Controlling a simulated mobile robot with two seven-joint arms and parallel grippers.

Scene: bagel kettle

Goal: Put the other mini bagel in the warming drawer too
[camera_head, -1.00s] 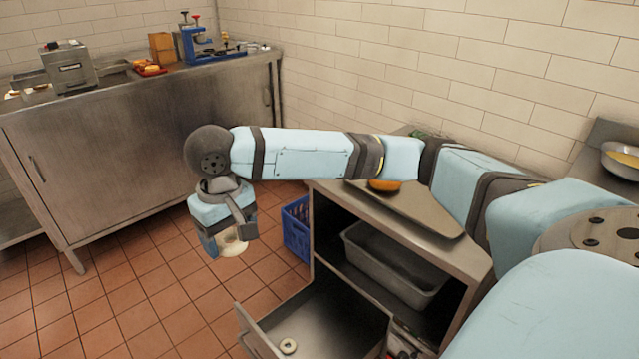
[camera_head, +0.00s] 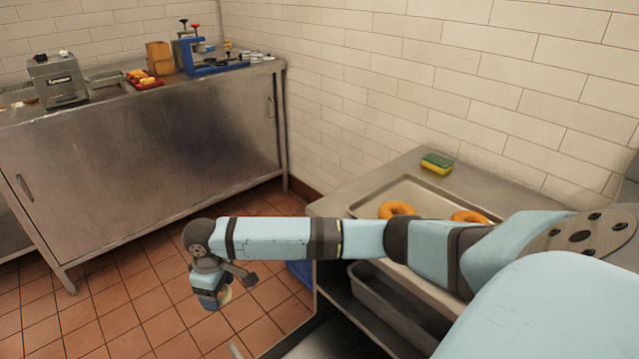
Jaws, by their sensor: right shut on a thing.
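My right gripper (camera_head: 219,301) hangs at the end of my arm, left of the steel cabinet and above the tiled floor. It is shut on a pale mini bagel (camera_head: 228,295), which is mostly hidden behind the fingers. The open warming drawer (camera_head: 318,343) shows only in part at the bottom edge, to the right of and lower in the picture than the gripper. The inside of the drawer is largely out of frame, and no bagel shows in it now. My left gripper is not in view.
A metal tray (camera_head: 405,190) with orange-brown bagels (camera_head: 397,209) sits on the cabinet top, partly behind my arm. A sponge (camera_head: 437,163) lies behind it. A grey bin (camera_head: 392,312) is on the shelf below. A steel counter (camera_head: 130,160) stands at the back left.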

